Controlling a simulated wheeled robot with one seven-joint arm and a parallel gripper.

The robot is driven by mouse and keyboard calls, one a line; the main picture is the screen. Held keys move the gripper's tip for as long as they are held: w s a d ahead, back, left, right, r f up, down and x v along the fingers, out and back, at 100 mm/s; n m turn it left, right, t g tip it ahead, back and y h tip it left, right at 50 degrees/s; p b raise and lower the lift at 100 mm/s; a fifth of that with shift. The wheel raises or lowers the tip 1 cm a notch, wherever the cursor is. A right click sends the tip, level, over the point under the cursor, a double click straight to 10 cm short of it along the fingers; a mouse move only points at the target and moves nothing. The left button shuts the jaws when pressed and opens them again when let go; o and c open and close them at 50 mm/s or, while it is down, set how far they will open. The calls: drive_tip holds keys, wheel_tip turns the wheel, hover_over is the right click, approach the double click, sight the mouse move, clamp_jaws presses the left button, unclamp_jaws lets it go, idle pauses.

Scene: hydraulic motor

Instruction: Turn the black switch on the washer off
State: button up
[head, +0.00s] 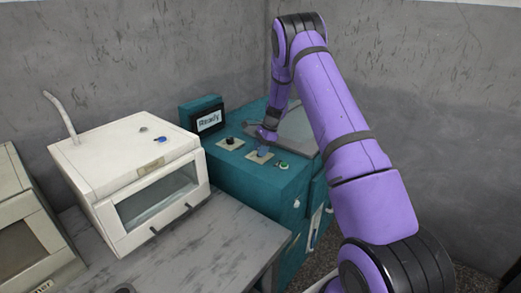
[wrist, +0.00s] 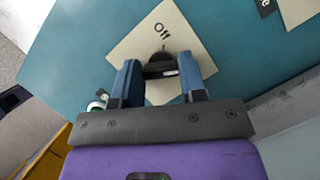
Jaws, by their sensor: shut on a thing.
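The washer (head: 245,185) is a teal machine in the corner, with small switches on pale square plates on its top. In the wrist view, a black switch (wrist: 160,64) sits on a cream plate (wrist: 126,47) with the word "Off" printed beside it. My gripper (wrist: 160,75) has its two blue fingers on either side of this switch and is shut on it. In the head view, my gripper (head: 264,150) is down at the plate nearer the front; the switch there is hidden by the fingers.
Another plate with a black knob (head: 230,141) lies just left of my gripper, and a green button (head: 282,165) just right. A display reading "Ready" (head: 208,121) stands behind. A white oven-like box (head: 130,178) stands on the grey table (head: 215,255) at left.

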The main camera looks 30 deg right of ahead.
drive_tip(key=n+g, duration=0.1)
drive_tip(key=n, duration=0.2)
drive_tip(key=shift+n, duration=0.4)
drive_tip(key=n+g, duration=0.1)
drive_tip(key=n, duration=0.2)
drive_tip(key=shift+w+n+g+h, duration=0.1)
drive_tip(key=shift+n+g+h, duration=0.2)
drive_tip(key=shift+g, duration=0.1)
drive_tip(key=n+g, duration=0.1)
drive_tip(key=n, duration=0.2)
drive_tip(key=shift+n+h, duration=0.3)
drive_tip(key=shift+h, duration=0.1)
drive_tip(key=shift+w+n+g+h, duration=0.1)
drive_tip(key=shift+n+g+h, duration=0.45)
drive_tip(key=shift+n, duration=1.35)
drive_tip(key=o, duration=0.9)
drive_tip(key=shift+a, duration=0.1)
drive_tip(key=v, duration=1)
drive_tip(key=shift+w+r, duration=0.15)
drive_tip(key=shift+r, duration=0.25)
